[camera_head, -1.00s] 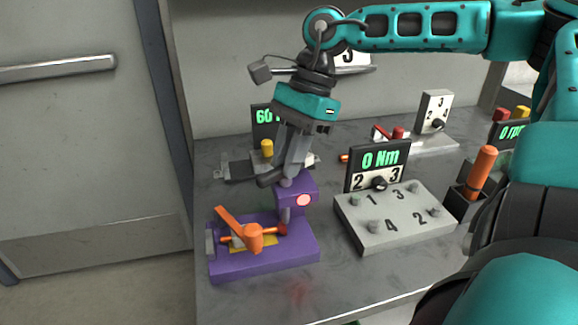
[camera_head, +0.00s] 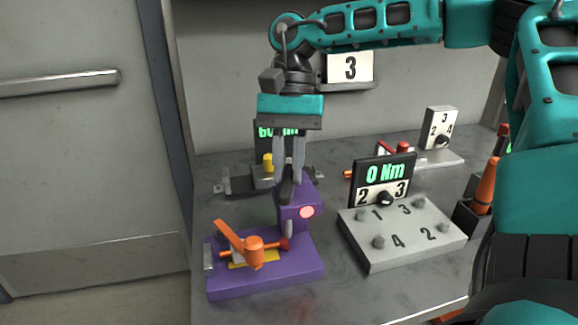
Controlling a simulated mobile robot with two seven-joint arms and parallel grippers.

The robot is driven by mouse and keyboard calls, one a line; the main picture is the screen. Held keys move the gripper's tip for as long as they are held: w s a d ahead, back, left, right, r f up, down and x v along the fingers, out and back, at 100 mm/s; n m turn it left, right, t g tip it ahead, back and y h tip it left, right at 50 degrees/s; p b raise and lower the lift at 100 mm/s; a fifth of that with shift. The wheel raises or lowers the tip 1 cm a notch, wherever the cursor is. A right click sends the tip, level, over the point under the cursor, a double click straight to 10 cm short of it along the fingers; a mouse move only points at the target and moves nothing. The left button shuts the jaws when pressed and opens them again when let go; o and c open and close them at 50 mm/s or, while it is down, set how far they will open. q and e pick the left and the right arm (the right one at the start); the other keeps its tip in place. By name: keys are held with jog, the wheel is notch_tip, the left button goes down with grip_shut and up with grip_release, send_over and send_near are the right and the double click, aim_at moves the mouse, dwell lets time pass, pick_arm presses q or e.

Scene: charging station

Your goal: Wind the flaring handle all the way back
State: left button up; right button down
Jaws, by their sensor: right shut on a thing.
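The purple flaring tool (camera_head: 265,279) stands at the front left of the bench, with a purple upright block (camera_head: 297,193) at its back right. An orange clamp with a wing lever (camera_head: 254,250) sits on its base. My right gripper (camera_head: 287,185) points down from above, with its fingers close together at the top of the block. It is shut on the dark flaring handle (camera_head: 287,190), which is mostly hidden by the fingers. A grey rod (camera_head: 288,228) shows below, in front of the block. My left gripper is not in view.
A grey numbered panel (camera_head: 403,236) with a "0 Nm" display (camera_head: 385,174) stands right of the tool. A yellow-knobbed fixture (camera_head: 267,164) is behind it. An orange-handled tool (camera_head: 486,187) is in a holder at right. Bare bench lies at the front.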

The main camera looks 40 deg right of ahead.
jog(key=shift+n, duration=0.3)
jog(key=c, duration=1)
grip_release()
jog(key=shift+c, duration=0.2)
jog(key=p+v, duration=0.2)
jog(key=v, duration=1.1)
jog(key=shift+a, duration=0.2)
jog(key=shift+w, duration=0.1)
